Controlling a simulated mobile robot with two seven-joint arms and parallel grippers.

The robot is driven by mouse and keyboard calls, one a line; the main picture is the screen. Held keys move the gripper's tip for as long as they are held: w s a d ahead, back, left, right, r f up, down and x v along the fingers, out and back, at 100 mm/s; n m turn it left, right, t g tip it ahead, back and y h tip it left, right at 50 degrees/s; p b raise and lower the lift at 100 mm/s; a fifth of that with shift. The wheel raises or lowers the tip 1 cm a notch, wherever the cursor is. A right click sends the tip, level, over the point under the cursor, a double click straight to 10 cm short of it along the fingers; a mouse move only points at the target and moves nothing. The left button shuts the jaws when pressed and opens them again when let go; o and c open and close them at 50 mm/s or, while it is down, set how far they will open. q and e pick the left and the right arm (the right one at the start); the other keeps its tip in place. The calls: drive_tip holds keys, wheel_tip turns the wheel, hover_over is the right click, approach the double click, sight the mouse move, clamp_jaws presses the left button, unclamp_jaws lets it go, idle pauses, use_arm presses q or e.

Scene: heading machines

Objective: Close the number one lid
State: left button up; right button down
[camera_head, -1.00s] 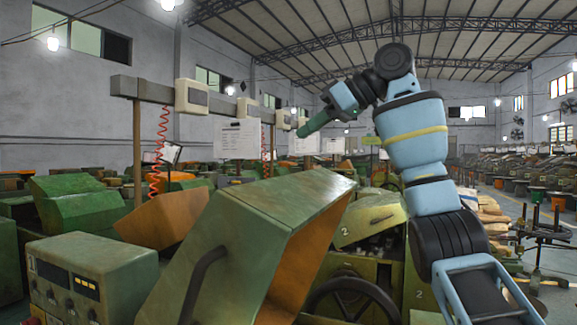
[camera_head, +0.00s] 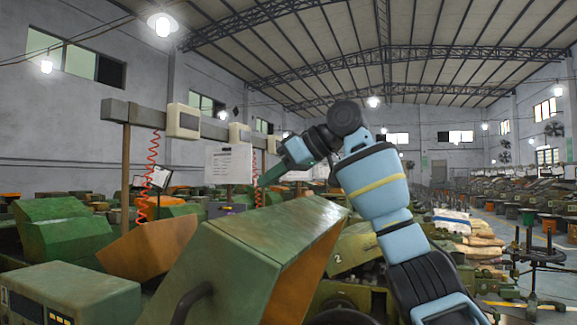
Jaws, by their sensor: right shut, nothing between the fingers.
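The number one lid (camera_head: 235,255) is the large worn green cover in the camera_head view, lower centre. It stands tilted open, with its orange inner side (camera_head: 305,275) facing right. A dark curved handle (camera_head: 190,303) shows on its left side, cut by the bottom edge. The control box marked 1 (camera_head: 75,290) is at lower left. My right gripper (camera_head: 268,180) is shut and empty, its green fingers pointing down and left. In the picture it is just above the lid's upper edge; no contact shows, and the depth gap is unclear. My left gripper is out of view.
A machine marked 2 (camera_head: 345,256) stands right behind the lid. A rail (camera_head: 150,116) with grey boxes and red coiled cords runs behind. Other green machines fill the left background. An aisle (camera_head: 510,235) lies at right, with a dark stand (camera_head: 535,265).

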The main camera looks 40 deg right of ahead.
sight(278, 206)
drive_tip(key=shift+x, duration=1)
drive_tip(key=shift+s+d+f, duration=0.15)
drive_tip(key=shift+d+f, duration=0.05)
drive_tip(key=shift+f, duration=0.1)
drive_tip(key=shift+s+d+f, duration=0.25)
drive_tip(key=shift+s+f, duration=0.1)
drive_tip(key=shift+s, duration=0.15)
drive_tip(key=shift+s+d+f, duration=0.3)
drive_tip(key=shift+s+f, duration=0.05)
drive_tip(key=shift+s, duration=0.15)
drive_tip(key=shift+s+f, duration=0.2)
drive_tip(key=shift+f, duration=0.05)
drive_tip(key=shift+f, duration=0.1)
